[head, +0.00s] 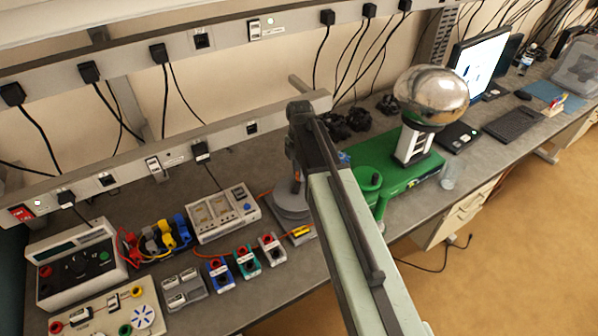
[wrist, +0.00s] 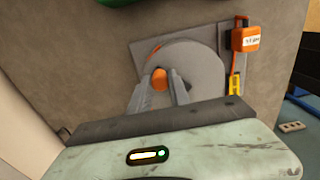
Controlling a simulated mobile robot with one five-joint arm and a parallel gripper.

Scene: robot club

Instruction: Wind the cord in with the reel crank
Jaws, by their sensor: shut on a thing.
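The cord reel is a flat grey disc (wrist: 203,75) on a grey base plate (wrist: 226,48) in the wrist view. Its crank knob is orange (wrist: 159,80) and sits near the disc's left edge. My gripper (wrist: 160,76) is shut on this knob, one grey finger on each side. In the head view the reel (head: 291,213) is partly hidden behind my arm. Orange cord (wrist: 234,69) shows beside the reel, by an orange box (wrist: 246,38) with a white label and a yellow piece (wrist: 235,88).
A green base (head: 400,178) with a silver sphere (head: 431,95) stands right of the reel. Left of it are a white meter box (head: 222,213), small coloured connector blocks (head: 247,262) and a larger instrument (head: 77,262). A socket rail (head: 130,170) runs behind the bench.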

